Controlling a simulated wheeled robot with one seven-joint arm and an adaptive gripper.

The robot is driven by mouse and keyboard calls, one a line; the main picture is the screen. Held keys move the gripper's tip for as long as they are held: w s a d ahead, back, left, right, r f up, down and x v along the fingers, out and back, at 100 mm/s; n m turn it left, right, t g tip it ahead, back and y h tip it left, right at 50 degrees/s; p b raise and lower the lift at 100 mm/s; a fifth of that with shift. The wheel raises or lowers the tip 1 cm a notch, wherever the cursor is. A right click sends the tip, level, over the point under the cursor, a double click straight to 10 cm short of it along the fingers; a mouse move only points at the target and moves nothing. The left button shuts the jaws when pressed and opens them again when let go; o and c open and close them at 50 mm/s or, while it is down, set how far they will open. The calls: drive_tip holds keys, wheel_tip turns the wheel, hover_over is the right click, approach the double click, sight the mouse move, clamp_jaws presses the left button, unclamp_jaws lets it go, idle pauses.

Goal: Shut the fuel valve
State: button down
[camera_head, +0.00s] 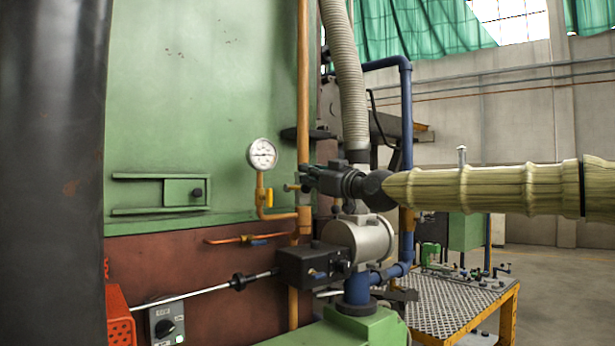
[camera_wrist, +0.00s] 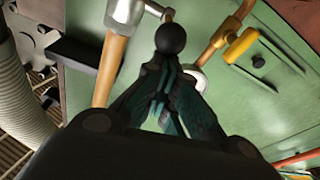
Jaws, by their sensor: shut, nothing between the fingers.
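A vertical orange fuel pipe (camera_head: 304,90) runs up the front of the green furnace. In the wrist view the pipe (camera_wrist: 111,68) carries a silver valve body (camera_wrist: 128,10) at the top, with a thin stem reaching right. A round black knob (camera_wrist: 171,38) shows just beyond my fingertips; I cannot tell whether they touch it. My gripper (camera_head: 306,178) is shut and empty in front of the pipe, at about gauge height. Its dark fingers also show together in the wrist view (camera_wrist: 164,68). In the head view my gripper hides most of the valve.
A round gauge (camera_head: 262,154) and a small yellow-handled cock (camera_head: 269,198) stand left of my gripper. A grey ribbed hose (camera_head: 346,80), a silver burner body (camera_head: 372,240) and blue pipe (camera_head: 406,120) lie close by. A mesh-topped table (camera_head: 440,300) stands at right.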

drive_tip(key=shift+r, duration=0.1)
drive_tip(key=s+d+r, duration=0.2)
drive_tip(key=s+d, duration=0.3)
drive_tip(key=s, duration=0.2)
drive_tip(key=shift+s+r+b, duration=0.15)
drive_tip(key=shift+s+b, duration=0.15)
drive_tip(key=shift+b, duration=0.1)
idle(0.4)
